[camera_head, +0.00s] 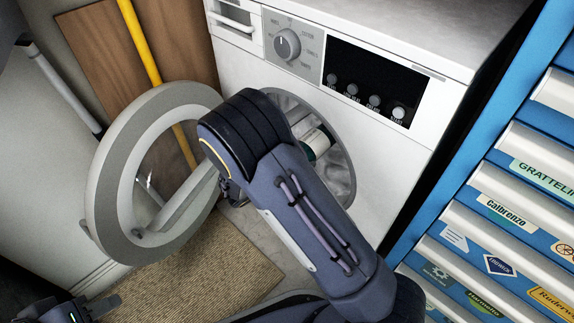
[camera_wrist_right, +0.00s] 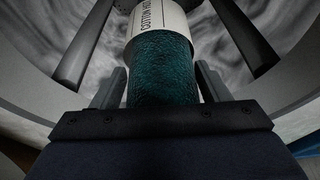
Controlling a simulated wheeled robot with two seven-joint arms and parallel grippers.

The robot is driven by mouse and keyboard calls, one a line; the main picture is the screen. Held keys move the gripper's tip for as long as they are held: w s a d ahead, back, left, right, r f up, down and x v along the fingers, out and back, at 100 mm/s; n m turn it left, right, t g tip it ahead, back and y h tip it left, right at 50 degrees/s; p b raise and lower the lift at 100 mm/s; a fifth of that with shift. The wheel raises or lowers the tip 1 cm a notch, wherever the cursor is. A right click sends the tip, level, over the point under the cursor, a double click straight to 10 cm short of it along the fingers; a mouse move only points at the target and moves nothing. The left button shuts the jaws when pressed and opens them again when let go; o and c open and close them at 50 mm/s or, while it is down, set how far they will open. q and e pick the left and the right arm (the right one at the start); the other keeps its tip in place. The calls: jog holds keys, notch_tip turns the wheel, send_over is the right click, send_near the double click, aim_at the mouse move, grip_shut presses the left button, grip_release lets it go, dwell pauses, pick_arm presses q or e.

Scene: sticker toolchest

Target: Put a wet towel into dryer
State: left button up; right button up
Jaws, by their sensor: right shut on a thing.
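The dryer (camera_head: 388,160) is a white front-loading machine with a knob and a dark button panel. Its round door (camera_head: 105,190) stands open to the left. My right arm reaches across the opening, and my right gripper (camera_wrist_right: 158,88) is inside the metal drum in the right wrist view. It is shut on a rolled dark teal towel (camera_wrist_right: 160,62) with a white paper band. A bit of the towel's band shows in the drum opening in the head view (camera_head: 317,141). My left gripper (camera_head: 68,311) is partly seen at the bottom left edge; its jaws cannot be made out.
A blue tool chest (camera_head: 405,222) with stickered drawers stands close on the right. A woven mat (camera_head: 215,265) lies on the floor below the open door. A yellow pole (camera_head: 140,45) and a brown board (camera_head: 88,40) lean at the back left.

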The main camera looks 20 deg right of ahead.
aim_at(307, 143)
jog(key=w+d, duration=0.2)
jog(key=d, duration=0.2)
jog(key=w+d, duration=0.1)
jog(key=d, duration=0.4)
jog(key=w+d, duration=0.2)
jog(key=d, duration=0.2)
jog(key=shift+w+d, duration=0.25)
jog(key=shift+w, duration=0.05)
jog(key=o, duration=1.1)
jog(key=p+v, duration=0.3)
jog(key=v, duration=0.3)
jog(key=shift+a+r, duration=0.25)
jog(key=shift+s+a, duration=0.35)
jog(key=shift+a, duration=0.25)
